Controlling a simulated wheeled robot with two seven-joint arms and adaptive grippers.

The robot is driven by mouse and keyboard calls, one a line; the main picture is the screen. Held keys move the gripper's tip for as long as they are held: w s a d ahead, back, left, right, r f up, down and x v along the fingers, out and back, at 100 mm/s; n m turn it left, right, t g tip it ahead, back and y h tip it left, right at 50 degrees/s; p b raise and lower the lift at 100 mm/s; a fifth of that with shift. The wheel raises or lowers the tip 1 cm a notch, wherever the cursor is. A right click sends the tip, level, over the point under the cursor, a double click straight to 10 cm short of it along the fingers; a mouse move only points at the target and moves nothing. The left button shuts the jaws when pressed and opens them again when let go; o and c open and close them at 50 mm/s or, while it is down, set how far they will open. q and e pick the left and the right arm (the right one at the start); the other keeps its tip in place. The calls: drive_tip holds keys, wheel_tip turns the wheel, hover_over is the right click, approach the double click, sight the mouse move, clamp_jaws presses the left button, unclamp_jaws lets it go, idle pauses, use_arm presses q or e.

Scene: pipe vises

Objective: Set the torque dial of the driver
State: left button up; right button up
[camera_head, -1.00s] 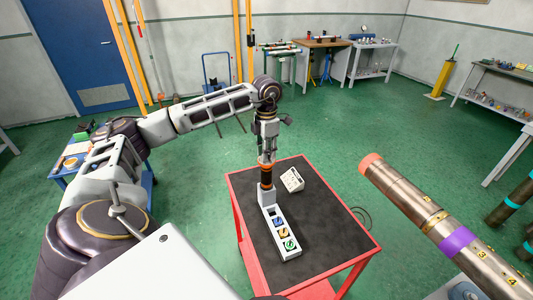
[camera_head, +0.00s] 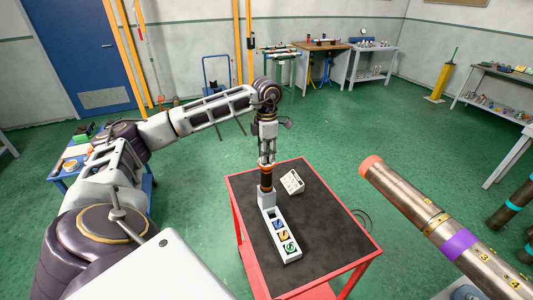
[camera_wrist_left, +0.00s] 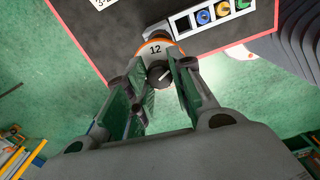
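The driver (camera_head: 266,197) stands upright at the far end of a white rack (camera_head: 268,217) on the black-topped table. In the left wrist view its top shows a white ring marked 12 with an orange rim (camera_wrist_left: 153,47). A dark dial knob (camera_wrist_left: 160,76) with a white pointer line sits at its middle. My left gripper (camera_wrist_left: 156,72) points down over the driver, its green-padded fingers apart on either side of the knob. Whether a pad touches the knob is unclear. My right gripper is not in view.
Blue, yellow and green pieces (camera_head: 284,236) sit in the rack's near slots. A white card with markings (camera_head: 292,182) stands on the red-framed table (camera_head: 325,217). A large metal pipe (camera_head: 408,200) with an orange end and purple band juts in at right.

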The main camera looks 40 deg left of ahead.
use_arm(q)
drive_tip(key=o, duration=0.5)
drive_tip(key=shift+r, duration=0.1)
drive_tip(key=shift+r, duration=5.9)
